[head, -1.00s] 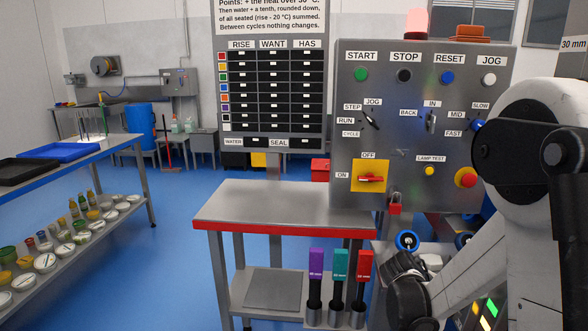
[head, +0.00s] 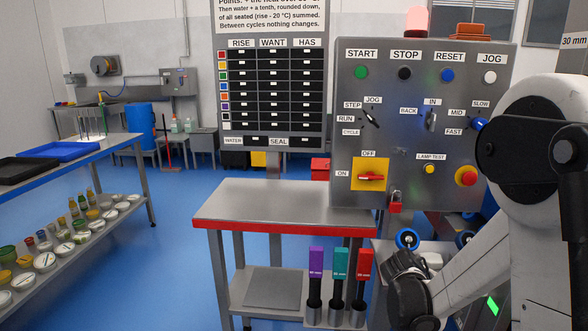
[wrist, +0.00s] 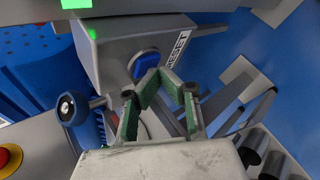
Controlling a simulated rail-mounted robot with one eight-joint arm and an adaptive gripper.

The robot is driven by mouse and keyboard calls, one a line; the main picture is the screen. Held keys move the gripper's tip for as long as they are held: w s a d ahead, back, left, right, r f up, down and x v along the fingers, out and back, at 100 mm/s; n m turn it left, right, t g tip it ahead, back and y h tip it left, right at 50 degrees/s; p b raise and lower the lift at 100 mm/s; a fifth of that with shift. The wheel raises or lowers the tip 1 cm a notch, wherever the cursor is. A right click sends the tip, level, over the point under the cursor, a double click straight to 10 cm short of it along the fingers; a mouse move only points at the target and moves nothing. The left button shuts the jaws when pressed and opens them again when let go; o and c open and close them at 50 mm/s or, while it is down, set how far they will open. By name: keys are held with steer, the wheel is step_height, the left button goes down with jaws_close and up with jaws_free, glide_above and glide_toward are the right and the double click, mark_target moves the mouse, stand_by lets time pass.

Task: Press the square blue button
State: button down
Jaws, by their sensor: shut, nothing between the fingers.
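In the wrist view, a blue button (wrist: 147,63) in a dark surround sits on the face of a grey box (wrist: 115,45). Its outline looks squarish, but the steep angle and the fingers partly hide it. My gripper (wrist: 161,80) is shut and empty, with its green-padded fingers in front of the button's lower right side. I cannot tell whether a fingertip touches it. In the head view my gripper (head: 405,265) is low at the right, beside the bench. The blue button under RESET (head: 447,76) on the upright panel is round.
A blue-rimmed knob (wrist: 70,107) stands left of the fingers, and a red button (wrist: 8,158) is at lower left. The grey control panel (head: 420,130) carries several buttons and switches. The red-edged bench (head: 280,203) has a clear top.

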steer(key=shift+a, duration=0.2)
steer(key=a, duration=0.6)
steer(key=shift+w+b, duration=0.35)
steer(key=shift+r, duration=0.1)
stand_by(0.6)
steer(key=s+a+r+m+t+y+p, duration=0.2)
steer(key=s+a+r+y, duration=0.25)
steer(key=s+r, duration=0.6)
steer(key=s+a+r+m+t+y+p, duration=0.1)
steer(key=s+a+r+m+y, duration=0.1)
steer(key=s+a+r, duration=0.2)
steer(key=s+a+r+m+t+y, duration=0.1)
steer(key=s+a+r+y, duration=0.2)
steer(key=s, duration=0.6)
steer(key=shift+s+a+r+m+p, duration=0.35)
steer(key=shift+a+r, duration=0.2)
steer(key=shift+a, duration=0.85)
